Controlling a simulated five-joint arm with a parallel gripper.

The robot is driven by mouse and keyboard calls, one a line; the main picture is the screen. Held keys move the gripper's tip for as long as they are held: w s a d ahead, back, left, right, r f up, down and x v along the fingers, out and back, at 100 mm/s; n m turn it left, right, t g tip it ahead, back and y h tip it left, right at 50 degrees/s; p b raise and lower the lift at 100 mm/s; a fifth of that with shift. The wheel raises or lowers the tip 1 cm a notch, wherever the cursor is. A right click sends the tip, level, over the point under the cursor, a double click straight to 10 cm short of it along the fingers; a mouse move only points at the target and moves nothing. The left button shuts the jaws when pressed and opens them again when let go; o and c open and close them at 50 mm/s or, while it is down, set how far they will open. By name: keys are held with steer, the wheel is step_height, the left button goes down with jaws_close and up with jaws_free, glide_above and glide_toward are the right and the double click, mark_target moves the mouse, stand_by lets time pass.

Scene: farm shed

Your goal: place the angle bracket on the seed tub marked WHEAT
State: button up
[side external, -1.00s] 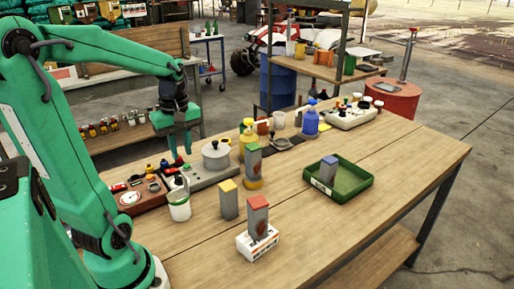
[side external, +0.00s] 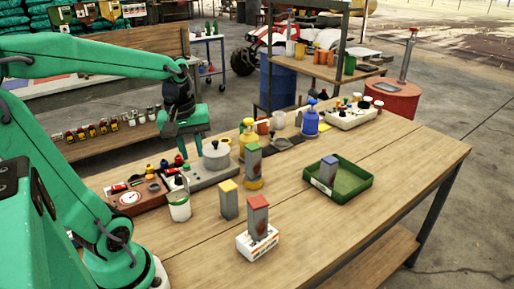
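My gripper (side external: 190,155) points down over the back left of the workbench (side external: 330,235), just left of the lidded grey pot (side external: 216,156). Its two fingers stand apart and I see nothing between them. I cannot pick out the angle bracket at this size. No WHEAT marking is readable. A green tray (side external: 352,188) with a small pale label holds a blue-topped grey block (side external: 328,171). A white box with an orange label (side external: 257,247) has a red-topped grey block (side external: 258,214) on it.
A yellow-topped block (side external: 228,202) and a green-topped block (side external: 253,160) stand upright mid-bench. A white canister (side external: 179,207), a yellow bottle (side external: 250,172) and a blue bottle (side external: 310,121) are obstacles. The bench's front right is clear.

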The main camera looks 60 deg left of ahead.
steer(key=d+r+m+t, duration=0.1)
steer(key=d+m+t, duration=0.1)
steer(key=d+m, duration=0.3)
steer(key=s+d+r+m+t, duration=0.1)
steer(key=d+m+t, duration=0.1)
steer(key=d+m, duration=0.4)
steer(key=shift+s+d+r+m+h, duration=0.25)
steer(key=shift+m+h, duration=0.05)
steer(key=shift+m, duration=0.8)
